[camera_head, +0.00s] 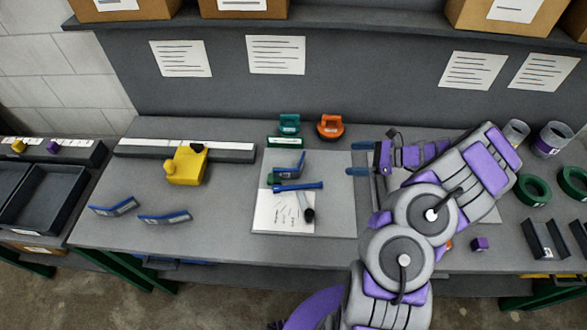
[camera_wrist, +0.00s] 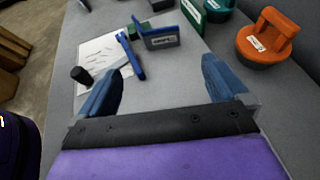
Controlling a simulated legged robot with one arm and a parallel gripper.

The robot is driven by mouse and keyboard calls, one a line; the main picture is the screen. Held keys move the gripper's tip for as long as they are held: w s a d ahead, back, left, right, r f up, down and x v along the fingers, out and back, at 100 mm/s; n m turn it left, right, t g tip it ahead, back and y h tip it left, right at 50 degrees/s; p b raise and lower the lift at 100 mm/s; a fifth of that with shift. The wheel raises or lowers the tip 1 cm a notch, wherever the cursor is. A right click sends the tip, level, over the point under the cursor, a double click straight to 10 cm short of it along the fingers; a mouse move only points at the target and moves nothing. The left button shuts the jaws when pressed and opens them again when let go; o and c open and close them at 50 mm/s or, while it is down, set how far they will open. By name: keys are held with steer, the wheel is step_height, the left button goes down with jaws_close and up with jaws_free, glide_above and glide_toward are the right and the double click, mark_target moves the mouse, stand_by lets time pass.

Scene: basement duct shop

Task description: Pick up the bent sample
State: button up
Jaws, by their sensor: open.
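A bent grey metal piece with a blue edge and a small label (camera_head: 291,166) stands on the light mat, beside a blue tool. It also shows in the wrist view (camera_wrist: 160,42), ahead of the fingers. Two similar bent blue-edged strips lie on the bare bench at the left, one farther left (camera_head: 115,207) and one nearer the middle (camera_head: 165,218). I cannot tell for sure which piece the task names. My gripper (camera_head: 358,158) is open and empty, to the right of the labelled piece and apart from it. Its two blue fingers also show in the wrist view (camera_wrist: 168,70).
The blue tool (camera_head: 298,187) lies by a paper sheet (camera_head: 275,217) and a dark-tipped cylinder (camera_head: 308,213). Green (camera_head: 289,125) and orange (camera_head: 330,128) handled blocks stand behind. A yellow device (camera_head: 186,167) sits left. Green rings (camera_head: 533,190) and cups stand right.

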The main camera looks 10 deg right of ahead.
steer(key=b, duration=0.2)
glide_toward(301, 160)
steer(key=shift+w+a+f, duration=0.5)
steer(key=shift+a+f, duration=0.15)
steer(key=shift+a, duration=0.05)
steer(key=shift+b+x, duration=1)
steer(key=shift+x, duration=1.85)
steer(key=shift+a+r, duration=0.1)
steer(key=shift+r, duration=0.15)
steer(key=shift+c, duration=0.2)
steer(key=c, duration=0.8)
steer(key=shift+r, duration=0.1)
